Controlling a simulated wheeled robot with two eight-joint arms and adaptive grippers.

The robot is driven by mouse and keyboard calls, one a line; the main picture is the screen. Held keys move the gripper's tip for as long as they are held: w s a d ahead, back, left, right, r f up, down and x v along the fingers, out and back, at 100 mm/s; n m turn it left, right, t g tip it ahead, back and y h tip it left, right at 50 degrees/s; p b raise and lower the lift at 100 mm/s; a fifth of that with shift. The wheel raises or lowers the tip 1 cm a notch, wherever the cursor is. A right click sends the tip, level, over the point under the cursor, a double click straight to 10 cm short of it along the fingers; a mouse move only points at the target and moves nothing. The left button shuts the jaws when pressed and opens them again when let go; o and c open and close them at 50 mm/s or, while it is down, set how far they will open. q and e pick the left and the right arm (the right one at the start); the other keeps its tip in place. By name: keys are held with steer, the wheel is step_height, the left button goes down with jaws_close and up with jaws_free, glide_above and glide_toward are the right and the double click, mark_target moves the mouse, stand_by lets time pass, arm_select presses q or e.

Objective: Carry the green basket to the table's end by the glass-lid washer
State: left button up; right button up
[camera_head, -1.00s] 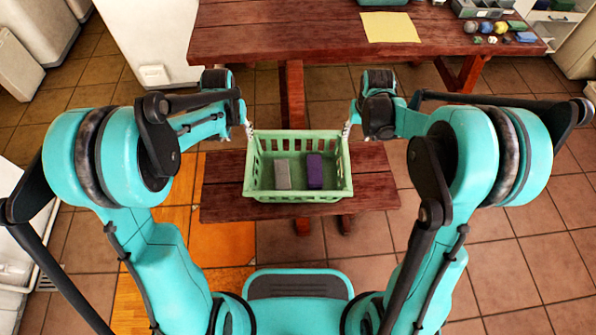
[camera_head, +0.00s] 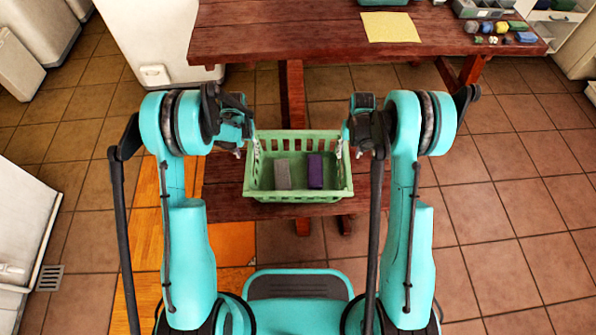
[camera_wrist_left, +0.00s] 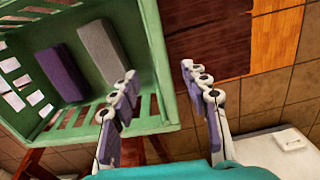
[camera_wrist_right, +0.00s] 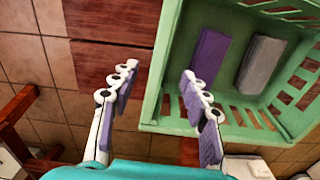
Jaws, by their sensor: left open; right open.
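The green basket (camera_head: 298,195) stands upright on the low wooden bench (camera_head: 225,205). A grey block and a purple block lie inside it. My left gripper (camera_head: 245,148) is open at the basket's left end. In the left wrist view its fingers (camera_wrist_left: 160,85) lie on either side of the green end wall (camera_wrist_left: 160,60). My right gripper (camera_head: 348,147) is open at the right end. In the right wrist view its fingers (camera_wrist_right: 155,90) likewise lie either side of the end wall (camera_wrist_right: 158,75). I cannot tell whether any finger touches the basket.
The long red-brown table (camera_head: 300,45) is beyond the bench, with a yellow sheet (camera_head: 390,27) and several small items at its right end. A white cabinet (camera_head: 150,40) stands by its left end; no glass lid shows. Tiled floor (camera_head: 500,200) is clear on the right.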

mark_target(249, 160)
arm_select(q)
step_height(249, 160, down, 6)
steer(key=shift+f, duration=0.25)
arm_select(e)
step_height(249, 160, down, 6)
steer(key=shift+f, duration=0.25)
arm_select(q)
jaws_close()
arm_select(e)
jaws_close()
